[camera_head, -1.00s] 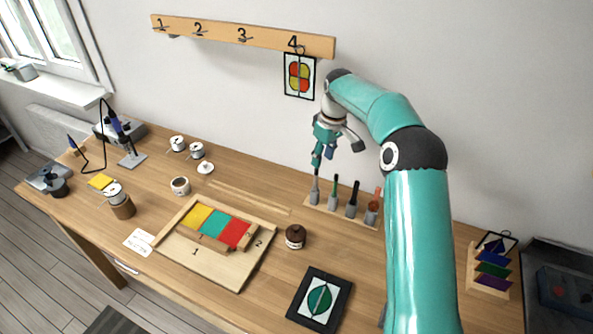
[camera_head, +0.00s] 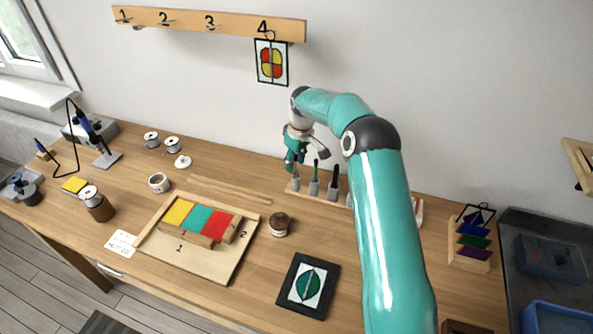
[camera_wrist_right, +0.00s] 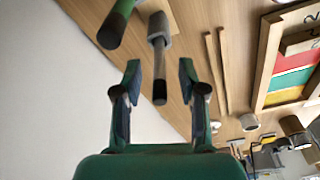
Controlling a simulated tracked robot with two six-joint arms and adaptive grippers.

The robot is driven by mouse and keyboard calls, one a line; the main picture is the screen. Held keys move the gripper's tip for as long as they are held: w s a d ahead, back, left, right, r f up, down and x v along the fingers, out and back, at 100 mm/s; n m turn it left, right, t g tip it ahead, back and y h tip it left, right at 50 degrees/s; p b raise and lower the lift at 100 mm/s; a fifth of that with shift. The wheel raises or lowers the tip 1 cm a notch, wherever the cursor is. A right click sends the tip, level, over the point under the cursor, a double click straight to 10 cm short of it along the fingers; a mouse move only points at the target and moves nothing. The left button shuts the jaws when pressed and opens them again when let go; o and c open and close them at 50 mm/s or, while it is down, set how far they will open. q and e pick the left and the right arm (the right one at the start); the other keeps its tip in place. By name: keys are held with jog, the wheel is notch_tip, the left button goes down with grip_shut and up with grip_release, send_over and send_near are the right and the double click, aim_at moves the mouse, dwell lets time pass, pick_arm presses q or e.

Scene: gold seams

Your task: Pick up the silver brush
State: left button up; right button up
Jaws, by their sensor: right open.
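The silver brush (camera_head: 295,184) stands upright at the left end of a wooden brush rack (camera_head: 289,191). In the right wrist view the silver brush (camera_wrist_right: 159,64) has a grey shaft and a dark tip pointing toward me. My right gripper (camera_head: 293,165) is above it, pointing down. In the wrist view my right gripper (camera_wrist_right: 160,78) is open, with a finger on either side of the brush's end and a gap on both sides. My left gripper is not in view.
A green-handled brush (camera_head: 315,172) stands close to the right, also seen in the wrist view (camera_wrist_right: 116,24). A black-handled brush (camera_head: 334,178) follows; my arm hides the rack's right end. A brown jar (camera_head: 279,226) and thin wooden strips (camera_head: 228,190) lie nearby.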

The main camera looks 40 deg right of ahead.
notch_tip(320, 180, down, 2)
jog(key=shift+w+f, duration=0.1)
jog(key=shift+w, duration=0.05)
grip_shut()
jog(key=shift+r, duration=0.25)
